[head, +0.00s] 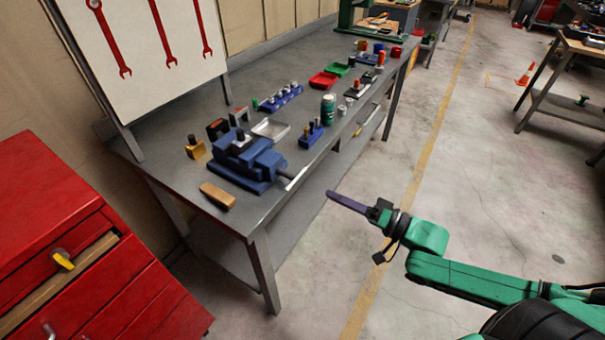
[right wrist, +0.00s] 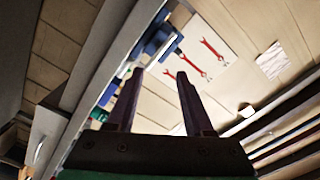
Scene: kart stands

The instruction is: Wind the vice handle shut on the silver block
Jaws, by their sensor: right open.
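The blue vice (head: 250,164) sits on the grey workbench (head: 232,217) near its front left corner. Its pale handle bar (head: 295,179) sticks out past the bench's front edge. I cannot make out a silver block in the jaws for certain. My right gripper (head: 331,194) hangs in the air in front of the bench, to the right of the handle and apart from it. In the right wrist view its two dark fingers (right wrist: 160,74) are spread with nothing between them; a blue shape, likely the vice (right wrist: 157,40), shows beyond. My left gripper is out of view.
A red drawer cabinet (head: 75,250) stands at left.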

